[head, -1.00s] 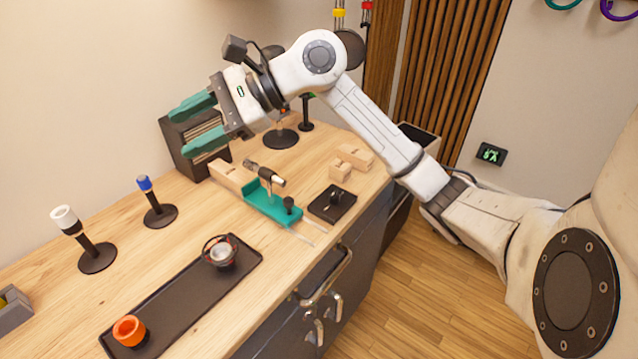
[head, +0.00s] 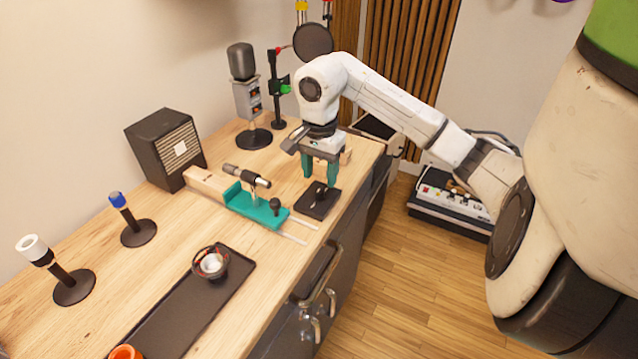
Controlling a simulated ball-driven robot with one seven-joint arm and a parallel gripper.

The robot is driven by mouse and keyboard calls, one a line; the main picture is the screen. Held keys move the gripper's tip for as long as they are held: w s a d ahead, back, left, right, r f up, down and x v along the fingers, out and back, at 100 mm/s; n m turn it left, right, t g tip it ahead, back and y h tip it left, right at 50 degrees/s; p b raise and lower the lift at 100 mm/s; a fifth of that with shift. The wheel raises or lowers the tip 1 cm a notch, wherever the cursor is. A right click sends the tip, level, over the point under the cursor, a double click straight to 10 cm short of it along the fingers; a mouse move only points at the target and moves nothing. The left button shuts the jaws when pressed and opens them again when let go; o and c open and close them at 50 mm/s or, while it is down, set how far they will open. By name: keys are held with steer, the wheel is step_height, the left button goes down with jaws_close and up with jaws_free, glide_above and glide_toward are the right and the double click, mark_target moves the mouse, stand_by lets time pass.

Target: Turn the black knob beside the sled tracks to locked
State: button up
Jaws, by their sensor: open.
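A teal sled (head: 252,208) holding a small dark microphone (head: 246,175) lies on the wooden counter, with pale track rods (head: 288,238) running out of its near end. A black round knob (head: 275,204) stands upright on the sled's near end. Right of the tracks, a black square plate (head: 304,207) carries a small dark upright knob (head: 321,195). I cannot tell its setting. My gripper (head: 319,181) points down above this plate, its teal fingers open to either side of the small knob and partly hiding it. Contact cannot be made out.
A pale wooden block (head: 344,156) sits behind my gripper. A large microphone (head: 246,99) and a dark speaker box (head: 167,148) stand at the back. A black tray (head: 180,310) lies in front. The counter's right edge is close to the plate.

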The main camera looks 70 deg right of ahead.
mark_target(320, 189)
steer(key=shift+f, duration=2.25)
jaws_close()
